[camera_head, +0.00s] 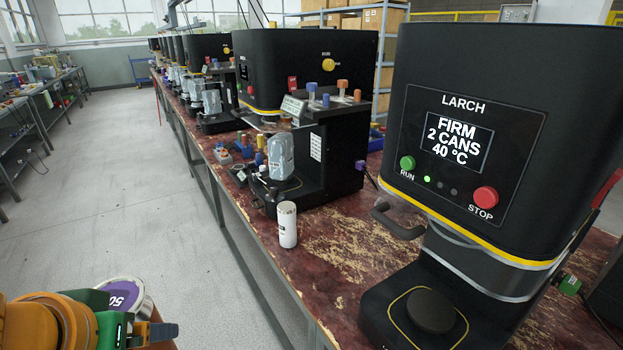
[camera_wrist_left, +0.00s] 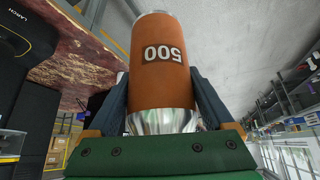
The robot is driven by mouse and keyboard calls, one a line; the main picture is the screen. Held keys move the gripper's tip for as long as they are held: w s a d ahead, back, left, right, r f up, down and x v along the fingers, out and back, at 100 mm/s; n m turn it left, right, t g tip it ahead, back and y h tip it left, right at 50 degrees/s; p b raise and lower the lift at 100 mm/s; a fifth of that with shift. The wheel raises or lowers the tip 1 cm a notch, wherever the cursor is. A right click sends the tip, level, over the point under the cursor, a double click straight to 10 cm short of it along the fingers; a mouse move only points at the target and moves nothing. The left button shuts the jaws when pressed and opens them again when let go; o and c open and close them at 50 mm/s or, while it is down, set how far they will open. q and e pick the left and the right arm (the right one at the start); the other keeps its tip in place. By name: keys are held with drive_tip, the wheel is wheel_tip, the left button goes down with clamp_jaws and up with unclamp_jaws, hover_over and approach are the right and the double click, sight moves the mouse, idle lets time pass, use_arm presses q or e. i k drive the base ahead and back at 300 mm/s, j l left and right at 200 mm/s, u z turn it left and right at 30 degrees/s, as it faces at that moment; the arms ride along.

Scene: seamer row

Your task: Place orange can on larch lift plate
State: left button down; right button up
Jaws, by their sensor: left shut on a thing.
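The orange can (camera_wrist_left: 160,65) carries a dark label reading 500 and has a silver end; its purple top (camera_head: 122,294) shows at the lower left of the head view. My left gripper (camera_head: 148,330) is shut on the can, with one finger on each side of it in the left wrist view (camera_wrist_left: 163,118). The can is held over the floor side, left of the bench and well apart from the machine. The LARCH lift plate (camera_head: 431,311) is a bare black disc inside a yellow outline on the machine's base. My right gripper is out of view.
The LARCH machine (camera_head: 465,140) has a handle (camera_head: 397,219) jutting left above its base. A white can (camera_head: 287,225) stands near the edge of the worn red bench (camera_head: 330,262). The aisle floor is clear.

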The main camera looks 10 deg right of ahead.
sight(431, 309)
drive_tip(key=k+l+u, duration=0.3)
drive_tip(key=z, duration=0.45)
drive_tip(key=k+l+z, duration=0.1)
drive_tip(key=z, duration=0.8)
drive_tip(key=l+z, duration=0.1)
drive_tip(key=z, duration=0.3)
drive_tip(key=l+z, duration=0.1)
drive_tip(key=z, duration=0.35)
drive_tip(key=l+z, duration=0.1)
drive_tip(key=z, duration=0.8)
